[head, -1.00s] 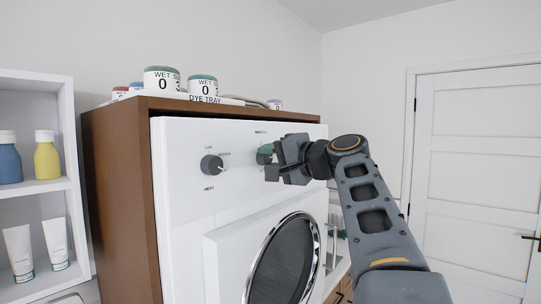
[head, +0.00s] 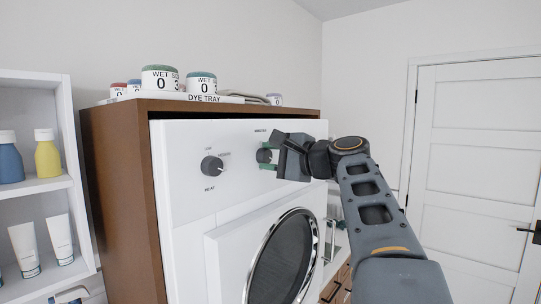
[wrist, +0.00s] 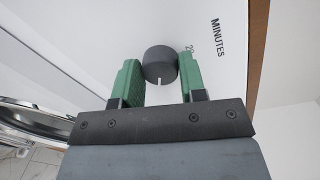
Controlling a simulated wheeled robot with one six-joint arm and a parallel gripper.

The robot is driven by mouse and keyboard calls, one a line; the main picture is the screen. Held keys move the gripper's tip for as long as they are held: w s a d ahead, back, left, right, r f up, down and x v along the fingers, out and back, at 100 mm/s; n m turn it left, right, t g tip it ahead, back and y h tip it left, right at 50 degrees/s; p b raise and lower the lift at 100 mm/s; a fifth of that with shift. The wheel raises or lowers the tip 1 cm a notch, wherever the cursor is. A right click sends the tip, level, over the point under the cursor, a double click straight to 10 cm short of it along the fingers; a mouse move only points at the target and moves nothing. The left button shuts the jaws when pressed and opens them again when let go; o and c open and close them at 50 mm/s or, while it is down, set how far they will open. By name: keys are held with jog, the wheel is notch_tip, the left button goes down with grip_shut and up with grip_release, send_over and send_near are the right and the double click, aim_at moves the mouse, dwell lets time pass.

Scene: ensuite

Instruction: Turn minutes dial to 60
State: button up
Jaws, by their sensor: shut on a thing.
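The minutes dial (wrist: 160,62) is a dark grey round knob on the white front panel of the machine. In the wrist view its white pointer mark faces the bottom of the picture, toward my gripper's body. The printed word MINUTES and a partly covered number, seemingly 20, show up and right of the knob. My gripper (wrist: 161,80) has its two green fingers on either side of the knob and is shut on it. In the head view my gripper (head: 268,157) is at the panel's upper right, and the dial shows only partly there.
A heat dial (head: 212,166) sits to the left on the same panel. The round door (head: 283,258) is below. Jars (head: 160,78) and a dye tray stand on the brown cabinet top (head: 135,103). A white shelf (head: 40,186) with bottles is at left.

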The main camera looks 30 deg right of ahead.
dwell(0.4)
jog(key=o, duration=0.9)
jog(key=b+v, duration=0.3)
jog(key=v, duration=1.1)
jog(key=shift+w, duration=0.1)
